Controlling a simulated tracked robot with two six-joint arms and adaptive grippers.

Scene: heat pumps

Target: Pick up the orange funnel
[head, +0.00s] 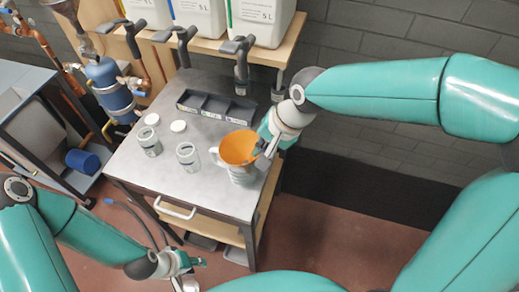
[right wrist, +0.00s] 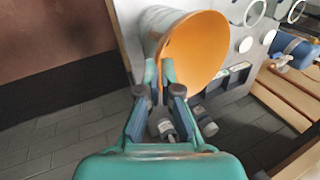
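The orange funnel (head: 237,147) sits mouth up in a light grey jug (head: 243,175) near the table's right edge. Its lower part is hidden in the jug. My right gripper (head: 259,149) is at the funnel's right rim. In the right wrist view, the funnel (right wrist: 205,50) opens to the right, and the right gripper's fingertips (right wrist: 160,72) are close together at its rim, seemingly on either side of the wall. I cannot tell whether they press on it. My left gripper (head: 193,262) is low in front of the table, away from the funnel; its finger opening is unclear.
Two glass jars (head: 188,156) and white lids (head: 178,126) lie left of the jug on the grey table (head: 170,180). A dark divided tray (head: 215,106) is behind them. White canisters (head: 262,20) stand on the back shelf. Blue tank piping (head: 108,88) is at left.

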